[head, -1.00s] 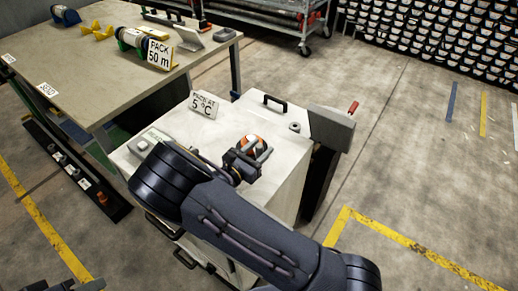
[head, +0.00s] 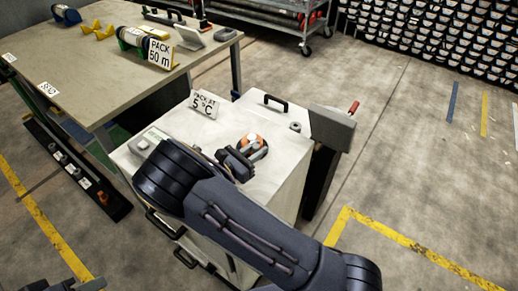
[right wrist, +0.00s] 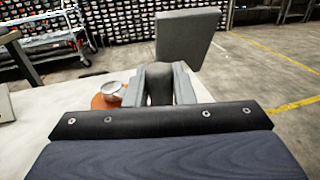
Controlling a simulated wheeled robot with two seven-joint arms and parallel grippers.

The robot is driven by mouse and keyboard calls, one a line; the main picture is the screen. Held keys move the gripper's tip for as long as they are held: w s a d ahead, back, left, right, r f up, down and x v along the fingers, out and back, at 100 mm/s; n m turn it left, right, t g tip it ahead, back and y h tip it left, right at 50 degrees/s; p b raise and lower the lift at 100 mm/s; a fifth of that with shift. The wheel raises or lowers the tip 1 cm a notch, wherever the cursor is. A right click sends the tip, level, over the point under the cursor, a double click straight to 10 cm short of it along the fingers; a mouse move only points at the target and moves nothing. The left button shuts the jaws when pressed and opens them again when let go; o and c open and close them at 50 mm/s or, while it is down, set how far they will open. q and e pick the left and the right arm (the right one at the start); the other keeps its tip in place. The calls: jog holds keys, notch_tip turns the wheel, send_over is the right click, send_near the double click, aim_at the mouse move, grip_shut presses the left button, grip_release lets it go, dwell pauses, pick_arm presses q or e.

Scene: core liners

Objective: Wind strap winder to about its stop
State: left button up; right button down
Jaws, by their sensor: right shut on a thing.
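The strap winder (head: 259,151), a round orange piece with a white hub, sits on top of the white cabinet. It also shows in the right wrist view (right wrist: 106,97), left of the fingers. My right gripper (head: 237,163) is at the left, near side of the winder. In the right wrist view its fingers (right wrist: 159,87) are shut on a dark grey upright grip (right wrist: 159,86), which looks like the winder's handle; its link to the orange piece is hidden. Dark parts, apparently of my left gripper (head: 75,286), show at the bottom left edge, too cut off to read.
A long table (head: 75,60) lies left; floor at right is clear.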

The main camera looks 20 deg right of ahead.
jog(key=shift+w+a, duration=0.2)
jog(key=shift+a, duration=0.3)
jog(key=shift+w+a, duration=0.2)
jog(key=shift+a, duration=0.3)
jog(key=shift+w+a+r, duration=0.1)
jog(key=shift+w+a, duration=0.3)
jog(key=shift+a, duration=0.2)
jog(key=c, duration=1.3)
grip_release()
jog(key=shift+w, duration=0.1)
